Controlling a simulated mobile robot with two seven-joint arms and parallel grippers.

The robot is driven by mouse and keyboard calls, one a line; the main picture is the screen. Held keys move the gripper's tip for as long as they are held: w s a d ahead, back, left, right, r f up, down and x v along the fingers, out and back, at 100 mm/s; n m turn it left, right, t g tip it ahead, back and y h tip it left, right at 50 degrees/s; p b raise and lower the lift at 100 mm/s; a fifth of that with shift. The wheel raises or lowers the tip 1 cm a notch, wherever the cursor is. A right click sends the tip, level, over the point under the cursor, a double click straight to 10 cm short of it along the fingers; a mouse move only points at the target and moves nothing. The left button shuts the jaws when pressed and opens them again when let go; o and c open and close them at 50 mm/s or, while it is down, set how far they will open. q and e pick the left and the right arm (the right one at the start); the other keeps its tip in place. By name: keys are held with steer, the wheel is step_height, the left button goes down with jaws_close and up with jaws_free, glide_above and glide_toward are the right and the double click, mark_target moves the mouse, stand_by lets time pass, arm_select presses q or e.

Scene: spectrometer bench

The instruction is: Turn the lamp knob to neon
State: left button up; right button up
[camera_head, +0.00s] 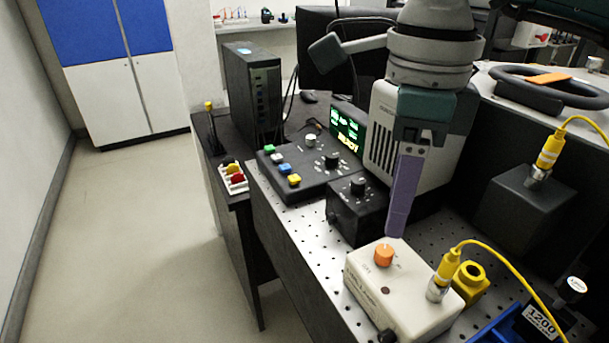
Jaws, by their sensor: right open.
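A cream-white box (408,303) stands on the perforated metal bench top at the lower middle. It carries an orange knob (384,256) on its top; the markings around it are too small to read, so I cannot tell the setting. Black knobs also show on the black box (358,187) and on the control panel (332,161); which is the lamp knob is not legible. My right gripper (396,233) points down just above and behind the orange knob, apart from it. It is open and empty, its purple fingers seen edge-on. My left gripper is not in view.
A yellow-plugged cable (445,269) rises from the white box's right side, beside a yellow fitting (470,281). A blue tray (492,331) lies at the lower right. A green-lit display (348,129) stands behind the control panel. The floor on the left is clear.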

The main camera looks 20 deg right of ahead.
mark_target(385, 249)
step_height(385, 249, down, 7)
steer(key=shift+a+r, duration=0.1)
steer(key=shift+c, duration=0.4)
jaws_close()
